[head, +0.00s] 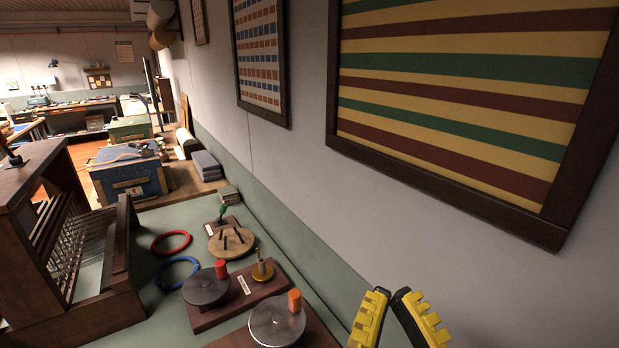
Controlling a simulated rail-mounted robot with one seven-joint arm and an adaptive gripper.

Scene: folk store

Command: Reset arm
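My gripper (394,300) shows at the bottom right of the head view, in front of the wall and to the right of the workbench. Its two fingers are black with yellow ridged parts. They lean toward each other at the top with a narrow gap between them. Their lower parts are cut off by the frame's edge, so I cannot tell how far open they are. I see no object between the fingers. The rest of the arm is out of view.
The green-grey bench top (165,318) holds grey discs with orange knobs (277,323), a wooden disc (231,242), a red ring (171,243) and a blue ring (177,273). A wooden rack (125,265) stands left. Framed striped art (470,90) hangs close on the right wall.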

